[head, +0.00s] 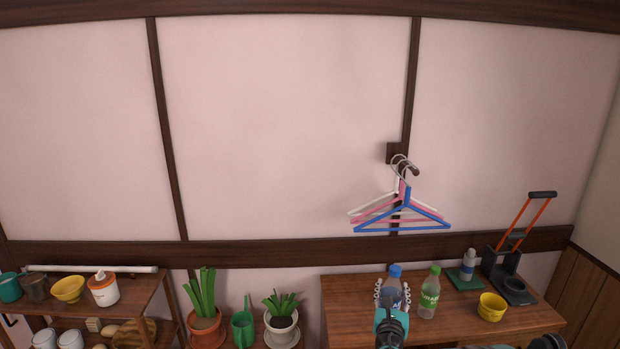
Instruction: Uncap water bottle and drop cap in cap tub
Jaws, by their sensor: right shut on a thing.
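A clear bottle with a blue cap (395,270) and blue label stands upright on the wooden table, near its left side. My right gripper (392,290) has its pale fingers on both sides of this bottle's body, below the cap, and is shut on it. The cap is on the bottle. The gripper hides the lower part of the bottle. A yellow tub (491,308) stands on the table to the right; I cannot tell for sure that it is the cap tub. My left gripper is not in view.
A green-capped bottle (430,293) stands close to the right of the held one. Behind are a small bottle (468,262) on a green mat (462,283) and a dark stand (510,280) with orange bars. Hangers (400,218) hang above the table (345,300). Potted plants (206,325) stand left.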

